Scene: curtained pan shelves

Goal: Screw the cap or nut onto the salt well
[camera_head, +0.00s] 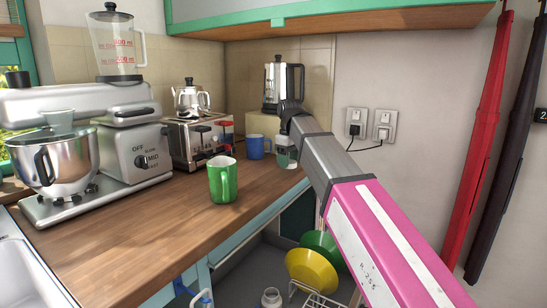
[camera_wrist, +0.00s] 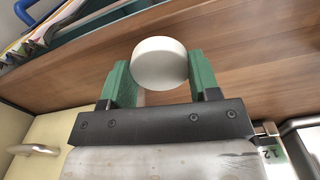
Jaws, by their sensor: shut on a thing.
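My gripper (camera_wrist: 160,76) is shut on a round white cap (camera_wrist: 159,60), with a green finger on each side of it. The cap is held over the wooden counter in the wrist view. In the head view my gripper (camera_head: 286,153) is small, at the end of my arm near the counter's right end, and the cap cannot be made out clearly. A small whitish jar with an open-looking neck (camera_head: 271,298) stands low at the bottom edge, below the counter, partly cut off. It may be the salt well, but I cannot tell. The cap is far from it.
The wooden counter (camera_head: 150,235) holds a green mug (camera_head: 223,181), a blue mug (camera_head: 255,147), a toaster (camera_head: 195,140) and a stand mixer (camera_head: 120,150). Below are a yellow bowl (camera_head: 310,272), a green bowl and a wire rack. Red and dark rolled umbrellas hang at right.

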